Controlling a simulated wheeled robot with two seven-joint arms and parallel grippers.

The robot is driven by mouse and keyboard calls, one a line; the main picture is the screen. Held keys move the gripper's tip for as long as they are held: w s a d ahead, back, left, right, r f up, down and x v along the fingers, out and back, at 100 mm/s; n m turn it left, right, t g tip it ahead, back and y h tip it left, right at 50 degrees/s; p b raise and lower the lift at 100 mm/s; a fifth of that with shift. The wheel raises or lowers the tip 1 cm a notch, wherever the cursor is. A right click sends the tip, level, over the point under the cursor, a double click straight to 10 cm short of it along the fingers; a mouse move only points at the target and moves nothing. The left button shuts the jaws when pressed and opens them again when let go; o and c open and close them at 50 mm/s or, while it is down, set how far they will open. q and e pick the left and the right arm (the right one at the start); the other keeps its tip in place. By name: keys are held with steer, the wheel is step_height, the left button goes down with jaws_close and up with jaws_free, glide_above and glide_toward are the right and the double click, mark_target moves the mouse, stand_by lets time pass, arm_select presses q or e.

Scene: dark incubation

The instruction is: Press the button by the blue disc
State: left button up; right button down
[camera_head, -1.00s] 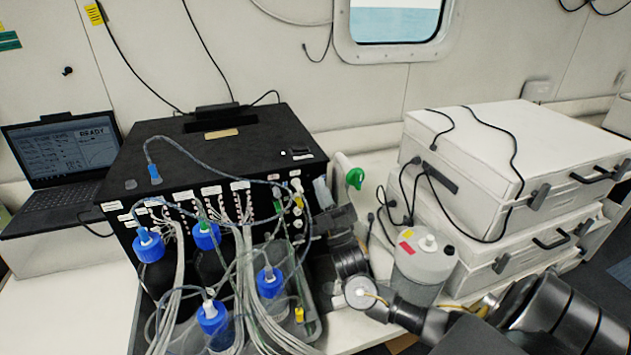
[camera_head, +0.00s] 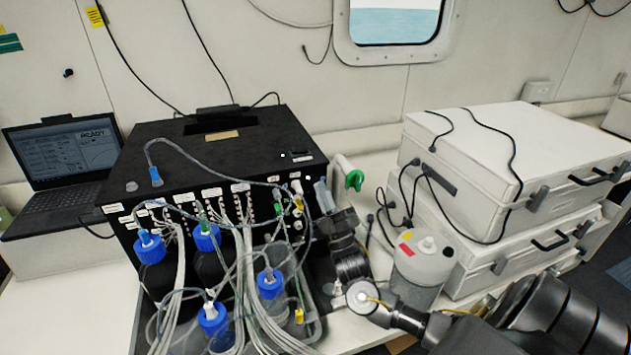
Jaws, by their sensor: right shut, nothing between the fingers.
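The black box (camera_head: 215,150) stands on the bench, with labelled ports and tubing across its front. I cannot make out a blue disc or a separate button on it; the right part of its front is small and partly hidden by tubes and my arm. My right gripper (camera_head: 314,228) is shut and empty, close to the right end of that front. I cannot tell if it touches anything. My left gripper is not in view.
Several blue-capped bottles (camera_head: 270,284) with loose tubes stand before the box. A green-knobbed part (camera_head: 354,180) is right of it. A grey jug (camera_head: 422,262) and stacked white cases (camera_head: 500,170) stand further right. A laptop (camera_head: 62,160) is at left.

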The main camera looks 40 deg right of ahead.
steer(key=s+a+p, duration=0.2)
steer(key=s+p, duration=0.1)
steer(key=s, duration=0.2)
steer(key=shift+s, duration=0.35)
steer(key=shift+f+y, duration=0.1)
steer(key=shift+y, duration=0.2)
